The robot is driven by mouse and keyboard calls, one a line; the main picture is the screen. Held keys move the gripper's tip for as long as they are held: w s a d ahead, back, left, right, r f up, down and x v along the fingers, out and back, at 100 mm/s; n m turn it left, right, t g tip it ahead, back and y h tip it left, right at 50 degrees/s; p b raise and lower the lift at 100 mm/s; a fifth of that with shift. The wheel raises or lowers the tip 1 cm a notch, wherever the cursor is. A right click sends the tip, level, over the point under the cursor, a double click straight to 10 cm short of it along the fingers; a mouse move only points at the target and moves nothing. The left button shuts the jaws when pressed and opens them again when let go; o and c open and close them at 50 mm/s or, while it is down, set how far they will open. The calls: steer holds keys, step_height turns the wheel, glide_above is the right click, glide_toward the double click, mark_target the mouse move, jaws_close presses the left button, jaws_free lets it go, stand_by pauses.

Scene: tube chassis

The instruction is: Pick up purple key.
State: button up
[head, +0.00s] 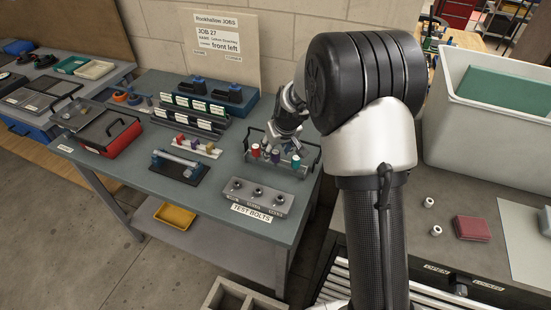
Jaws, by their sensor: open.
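A small purple piece (275,156), which looks like the purple key, stands upright in a grey handled tray (289,172) on the workbench. A red piece (255,150) stands to its left and a teal piece (296,161) to its right. My gripper (284,147) is open and points down just above and behind the purple piece. Whether its fingers touch or surround the piece cannot be told; my wrist and arm hide part of the tray's back.
A white rack (205,153) with red, yellow and purplish pieces stands to the left. A grey block (257,196) labelled TEST BOLTS lies in front. A red case (108,134) stands farther left. A second bench (480,250) holds a large grey bin (475,150).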

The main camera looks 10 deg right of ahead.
mark_target(276, 152)
steer(key=x, duration=0.3)
steer(key=shift+w+d+f+b, duration=0.1)
steer(key=shift+f+b, duration=0.2)
steer(key=shift+b, duration=0.1)
steer(key=shift+r, duration=0.1)
steer(key=shift+c, duration=0.6)
jaws_close()
